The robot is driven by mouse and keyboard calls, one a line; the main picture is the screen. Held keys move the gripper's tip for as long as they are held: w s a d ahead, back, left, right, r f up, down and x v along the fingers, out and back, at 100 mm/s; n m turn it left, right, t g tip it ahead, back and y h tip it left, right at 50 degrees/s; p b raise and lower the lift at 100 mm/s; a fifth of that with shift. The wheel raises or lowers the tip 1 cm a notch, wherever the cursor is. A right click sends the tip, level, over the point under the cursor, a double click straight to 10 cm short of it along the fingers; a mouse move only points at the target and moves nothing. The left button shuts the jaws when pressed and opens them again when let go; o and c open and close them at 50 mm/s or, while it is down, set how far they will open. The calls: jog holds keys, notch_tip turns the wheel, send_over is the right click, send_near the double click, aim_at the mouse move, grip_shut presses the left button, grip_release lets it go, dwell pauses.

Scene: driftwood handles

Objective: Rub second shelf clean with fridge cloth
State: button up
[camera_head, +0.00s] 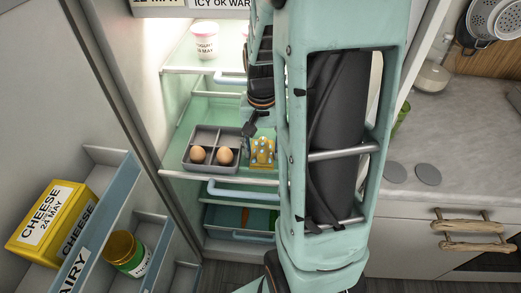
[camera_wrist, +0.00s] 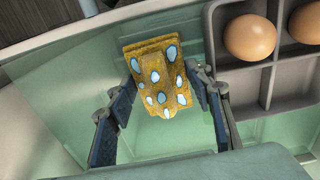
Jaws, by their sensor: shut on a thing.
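The fridge cloth (camera_head: 262,152) is mustard yellow with pale blue spots and looks folded. It is at the second shelf (camera_head: 196,113), a green glass shelf, just right of the egg tray. In the wrist view the cloth (camera_wrist: 158,76) sits between the fingers of my gripper (camera_wrist: 165,84), which is shut on it. The cloth appears to be at the shelf surface (camera_wrist: 60,120), but I cannot tell if it presses on it. In the head view my gripper (camera_head: 251,142) is partly hidden by my arm, as is the shelf's right part.
A grey tray (camera_head: 213,131) with two eggs stands close left of the cloth. A yogurt cup (camera_head: 205,40) stands on the shelf above. The open door holds a cheese box (camera_head: 45,215) and a jar (camera_head: 127,252). A counter (camera_head: 440,125) lies right.

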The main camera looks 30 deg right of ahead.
jog(key=shift+s+d+b, duration=0.2)
jog(key=shift+s+d, duration=0.9)
jog(key=shift+d, duration=0.5)
jog(key=shift+s+d+b, duration=0.2)
jog(key=shift+s+d, duration=0.95)
jog(key=shift+d, duration=0.5)
jog(key=shift+s+d+b, duration=0.2)
jog(key=shift+s+d, duration=0.9)
jog(key=shift+d, duration=0.5)
jog(key=shift+s+d+r, duration=0.1)
jog(key=shift+d, duration=0.05)
jog(key=shift+w+a+p, duration=0.15)
jog(key=shift+w+a, duration=0.3)
jog(key=shift+a, duration=0.25)
jog(key=shift+w+a+p, duration=0.15)
jog(key=shift+w+a, duration=0.3)
jog(key=shift+a, duration=0.2)
jog(key=shift+w+a+p, duration=0.25)
jog(key=shift+w+a, duration=0.65)
jog(key=shift+a, duration=0.4)
jog(key=shift+w+a+p, duration=0.3)
jog(key=shift+w+a, duration=0.55)
jog(key=shift+a, duration=0.5)
jog(key=shift+w+a+p, duration=0.25)
jog(key=shift+w+a, duration=0.65)
jog(key=shift+a, duration=0.4)
notch_tip(320, 180, up, 6)
jog(key=p, duration=0.5)
jog(key=shift+r, duration=0.4)
